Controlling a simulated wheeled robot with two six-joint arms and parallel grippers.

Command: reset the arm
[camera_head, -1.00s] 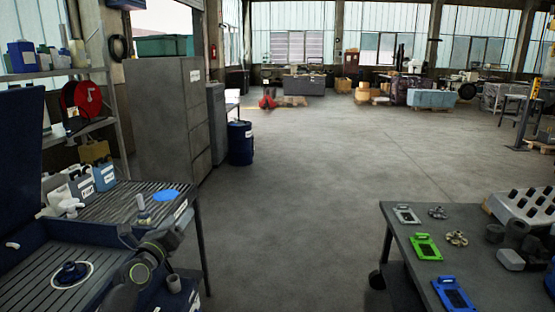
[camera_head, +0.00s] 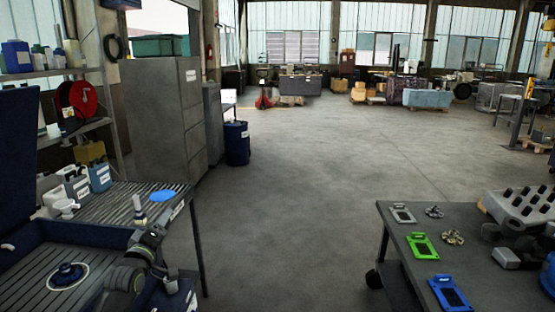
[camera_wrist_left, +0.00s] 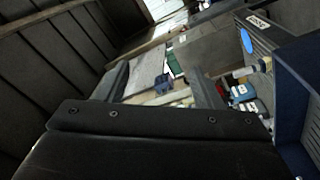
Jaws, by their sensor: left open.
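My left arm (camera_head: 128,276) comes in at the lower left of the head view, in front of the slatted workbench. Its gripper is hard to make out there against the bench. In the wrist view my left gripper (camera_wrist_left: 160,76) shows its two dark fingers spread apart with nothing between them. Beyond the fingers are the bench and the jugs, seen tilted. My right arm and gripper are not in view.
The slatted bench (camera_head: 116,206) holds jugs (camera_head: 100,178), a blue disc (camera_head: 162,196) and a blue basin area with a round fitting (camera_head: 68,275). A parts table (camera_head: 392,232) with green and blue trays stands at right. Open floor (camera_head: 290,190) lies between.

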